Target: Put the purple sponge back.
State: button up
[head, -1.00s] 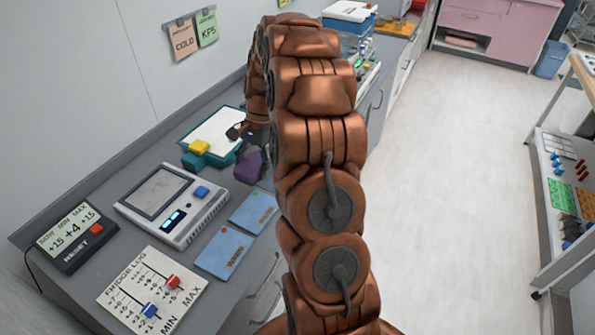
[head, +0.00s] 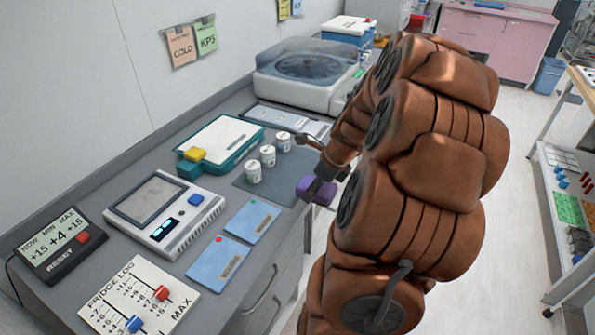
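The purple sponge (head: 316,191) is at my gripper (head: 320,174), by the counter's front edge, right of the grey mat (head: 262,189). The gripper appears shut on it; my arm hides part of the grip. The sponge looks held over the counter edge, but its height is hard to judge.
Several white lidded jars (head: 267,156) stand on the mat, close left of the sponge. A teal-edged tray (head: 228,138) with a yellow-topped block (head: 194,155) lies further left. Blue cards (head: 218,262) and a grey device (head: 165,215) are nearer. A clear-lidded machine (head: 310,72) stands behind.

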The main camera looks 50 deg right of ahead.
jog(key=p, duration=0.5)
send_over(294, 172)
jog(key=s, duration=0.1)
jog(key=shift+s+d+f, duration=0.1)
jog(key=shift+s+f, duration=0.05)
jog(key=shift+f, duration=0.55)
jog(key=shift+f+p, duration=0.6)
jog(key=shift+f, duration=1.1)
jog(key=shift+f, duration=0.1)
jog(key=o, duration=1)
